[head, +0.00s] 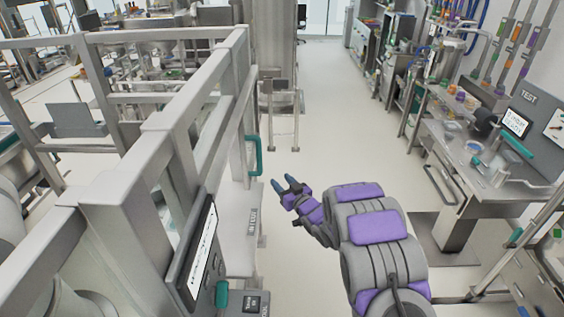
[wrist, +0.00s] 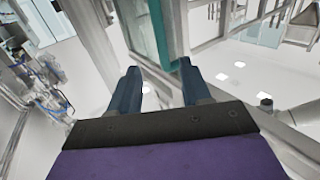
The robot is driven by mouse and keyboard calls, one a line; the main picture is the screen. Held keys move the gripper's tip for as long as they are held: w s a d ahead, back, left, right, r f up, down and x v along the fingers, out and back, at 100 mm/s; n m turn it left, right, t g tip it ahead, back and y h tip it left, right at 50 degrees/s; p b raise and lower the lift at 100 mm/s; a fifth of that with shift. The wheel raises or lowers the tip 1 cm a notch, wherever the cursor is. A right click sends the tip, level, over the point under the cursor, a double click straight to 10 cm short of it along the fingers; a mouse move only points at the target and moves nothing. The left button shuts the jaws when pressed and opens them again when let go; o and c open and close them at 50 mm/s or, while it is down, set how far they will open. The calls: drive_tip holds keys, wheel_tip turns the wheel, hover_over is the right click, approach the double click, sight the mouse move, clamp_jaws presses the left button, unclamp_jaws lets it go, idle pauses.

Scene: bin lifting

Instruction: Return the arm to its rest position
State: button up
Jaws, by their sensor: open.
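My arm, grey with purple panels, reaches forward over the aisle in the head view. My gripper (head: 284,184) is at its end, with two dark blue fingers spread apart and nothing between them. The fingers also show in the wrist view (wrist: 158,88), with a clear gap between them. In the head view the gripper is just right of the metal frame, near a teal handle (head: 254,157), apart from it in the picture. In the wrist view a teal bar (wrist: 164,30) rises beyond the fingertips; I cannot tell how far off it is. No bin is clearly visible.
A grey metal frame (head: 150,150) with a screen panel (head: 200,255) stands close on the left. A workbench (head: 470,165) with a monitor is on the right, with shelving behind it. The pale aisle floor (head: 330,115) ahead is mostly clear. A metal stand (head: 281,103) stands farther off.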

drive_tip(key=s+d+r+m+g+h+b, duration=0.2)
drive_tip(key=s+d+h, duration=0.1)
drive_tip(key=d+h, duration=0.5)
drive_tip(key=s+d+r+m+g+h+b, duration=0.1)
drive_tip(key=s+d+g, duration=0.1)
drive_tip(key=s+d, duration=0.35)
drive_tip(key=s+d+r+m+g+h+b, duration=0.1)
drive_tip(key=s+d+m+g+h, duration=0.15)
drive_tip(key=s, duration=0.55)
drive_tip(key=s+a+g+y+b, duration=0.1)
drive_tip(key=s+g, duration=0.4)
drive_tip(key=s, duration=1.5)
drive_tip(key=s+a+g+y+b, duration=0.1)
drive_tip(key=s+g+b, duration=0.2)
drive_tip(key=s, duration=1.8)
drive_tip(key=shift+s+a+f+m+g, duration=0.15)
drive_tip(key=shift+a+f+m+g, duration=0.25)
drive_tip(key=shift+g, duration=0.85)
